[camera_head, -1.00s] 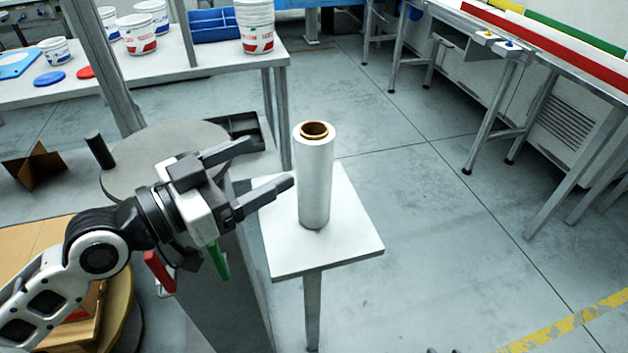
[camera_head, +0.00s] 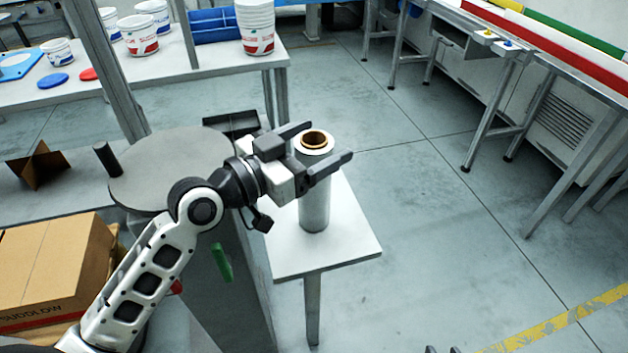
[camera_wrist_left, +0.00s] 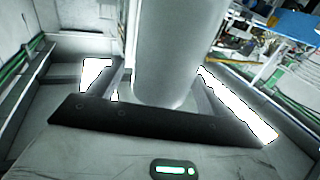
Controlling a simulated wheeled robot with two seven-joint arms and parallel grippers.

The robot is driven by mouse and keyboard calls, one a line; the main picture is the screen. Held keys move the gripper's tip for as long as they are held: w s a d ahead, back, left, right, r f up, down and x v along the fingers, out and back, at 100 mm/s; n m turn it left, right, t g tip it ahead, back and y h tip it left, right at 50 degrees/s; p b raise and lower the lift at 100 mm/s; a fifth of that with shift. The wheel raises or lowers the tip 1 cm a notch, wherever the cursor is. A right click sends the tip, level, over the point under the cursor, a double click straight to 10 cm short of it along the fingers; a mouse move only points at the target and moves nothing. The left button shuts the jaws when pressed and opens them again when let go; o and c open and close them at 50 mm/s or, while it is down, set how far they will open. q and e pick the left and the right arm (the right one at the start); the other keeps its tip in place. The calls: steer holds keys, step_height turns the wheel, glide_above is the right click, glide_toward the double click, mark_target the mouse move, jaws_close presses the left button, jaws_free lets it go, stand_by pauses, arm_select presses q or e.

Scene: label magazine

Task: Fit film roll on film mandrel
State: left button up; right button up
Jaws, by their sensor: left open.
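The film roll (camera_head: 315,205) is a white cylinder with a brown core, upright on a small white table (camera_head: 345,245). My left gripper (camera_head: 325,143) is open near its top, with one finger on each side. In the left wrist view the roll (camera_wrist_left: 178,50) stands between the spread fingers; I cannot tell whether they touch it. A short dark post (camera_head: 107,158) at the grey round disc (camera_head: 165,170), left of the arm, looks like the film mandrel. It leans slightly in the picture. My right gripper is not recognisable; two small dark tips at the bottom edge are unclear.
A cardboard box (camera_head: 50,265) stands at the lower left, near my left arm. A brown crossed divider (camera_head: 40,165) lies left of the disc. A bench (camera_head: 120,92) with white tubs is behind. The floor right of the small table is clear.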

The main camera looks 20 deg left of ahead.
arm_select(q)
steer(key=c, duration=1.7)
steer(key=shift+r, duration=0.1)
